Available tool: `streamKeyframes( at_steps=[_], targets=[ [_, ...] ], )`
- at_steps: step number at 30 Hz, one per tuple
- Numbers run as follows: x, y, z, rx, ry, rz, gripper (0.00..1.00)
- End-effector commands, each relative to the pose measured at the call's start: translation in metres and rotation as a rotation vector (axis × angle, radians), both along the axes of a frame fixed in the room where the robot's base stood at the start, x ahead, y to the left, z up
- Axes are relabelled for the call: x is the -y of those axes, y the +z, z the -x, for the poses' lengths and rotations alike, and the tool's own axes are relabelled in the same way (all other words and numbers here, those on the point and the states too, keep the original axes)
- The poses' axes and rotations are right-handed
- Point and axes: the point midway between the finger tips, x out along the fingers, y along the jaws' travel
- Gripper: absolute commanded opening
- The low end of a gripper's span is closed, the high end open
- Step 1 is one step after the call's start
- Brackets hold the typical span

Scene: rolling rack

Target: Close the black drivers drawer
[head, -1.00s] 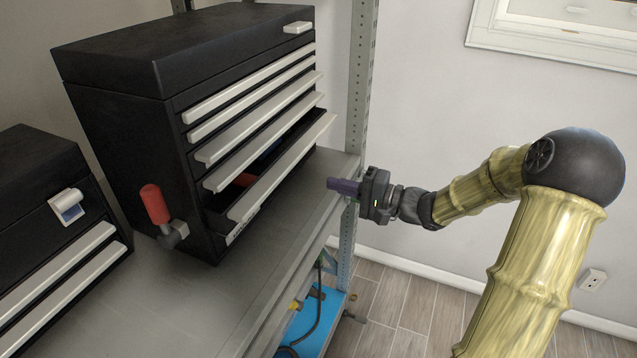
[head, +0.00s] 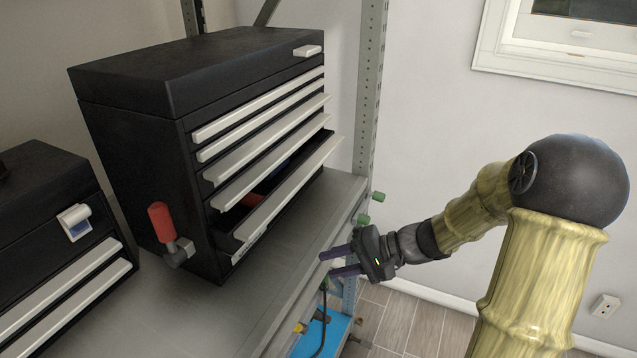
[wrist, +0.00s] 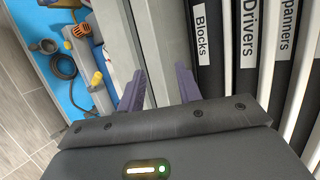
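The black toolbox (head: 135,135) stands on the metal shelf, with pale handles along its drawers. In the wrist view the "Drivers" label (wrist: 248,30) sits between the Blocks and Spanners labels and looks largest. My gripper (head: 327,264) is open and empty, in front of and below the drawer, near the shelf's front edge, apart from the drawer. In the wrist view its two fingers (wrist: 160,85) stand apart left of the labels.
A second black toolbox (head: 40,190) stands at the left. A red-handled tool (head: 160,222) is at the big toolbox's side. The rack post (head: 370,90) rises behind the right end. A lower blue tray (head: 325,332) holds cables. Floor at the right is free.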

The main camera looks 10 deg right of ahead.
Motion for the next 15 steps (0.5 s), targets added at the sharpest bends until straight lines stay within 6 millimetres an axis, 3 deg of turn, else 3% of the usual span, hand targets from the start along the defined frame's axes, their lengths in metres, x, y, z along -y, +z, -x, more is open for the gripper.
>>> streamKeyframes(
  at_steps=[2, 6, 10, 15],
  targets=[
    [-0.011, -0.020, 0.029, -0.074, 0.079, 0.160, 0.35],
    [-0.006, -0.046, 0.072, -0.149, 0.170, 0.447, 0.35],
    [0.011, -0.057, 0.098, -0.146, 0.217, 0.699, 0.35],
    [0.034, -0.055, 0.114, -0.043, 0.240, 0.971, 0.35]
  ],
)
